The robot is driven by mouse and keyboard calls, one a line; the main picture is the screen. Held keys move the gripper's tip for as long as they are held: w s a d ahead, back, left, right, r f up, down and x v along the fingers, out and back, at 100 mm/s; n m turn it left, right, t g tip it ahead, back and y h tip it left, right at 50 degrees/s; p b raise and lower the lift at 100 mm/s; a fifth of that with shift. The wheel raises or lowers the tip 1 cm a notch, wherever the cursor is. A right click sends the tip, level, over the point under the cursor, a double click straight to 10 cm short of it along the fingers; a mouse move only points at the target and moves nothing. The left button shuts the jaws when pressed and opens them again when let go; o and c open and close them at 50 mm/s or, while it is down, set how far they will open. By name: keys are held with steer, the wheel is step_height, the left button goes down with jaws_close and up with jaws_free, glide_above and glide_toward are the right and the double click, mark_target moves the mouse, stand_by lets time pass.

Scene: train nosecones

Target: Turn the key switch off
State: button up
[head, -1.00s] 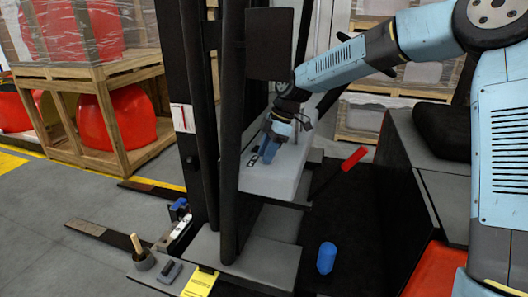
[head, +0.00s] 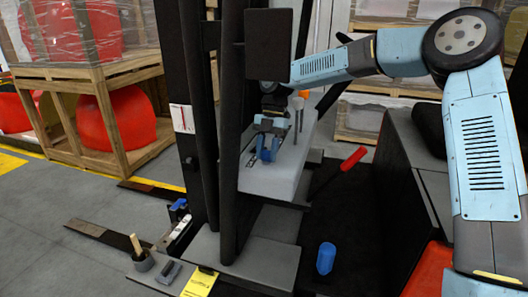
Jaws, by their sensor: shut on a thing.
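My gripper (head: 267,156) has blue fingers and points down onto the top of the light grey console (head: 268,184) beside the dark column. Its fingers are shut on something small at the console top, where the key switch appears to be. The key itself is hidden by the fingers and too small to make out. A dark slotted plate (head: 254,160) lies on the console just left of the fingers.
Upright levers (head: 298,112) stand on the console right behind my gripper. A red-handled lever (head: 354,158) is to the right. Black mast posts (head: 232,130) stand close on the left.

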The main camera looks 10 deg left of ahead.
steer(key=shift+w+n, duration=0.1)
steer(key=shift+n, duration=0.5)
steer(key=o, duration=1)
steer(key=shift+o, duration=0.2)
steer(key=v, duration=0.7)
steer(key=shift+w+r+h, duration=0.1)
steer(key=shift+r+h, duration=0.05)
steer(key=shift+h, duration=0.15)
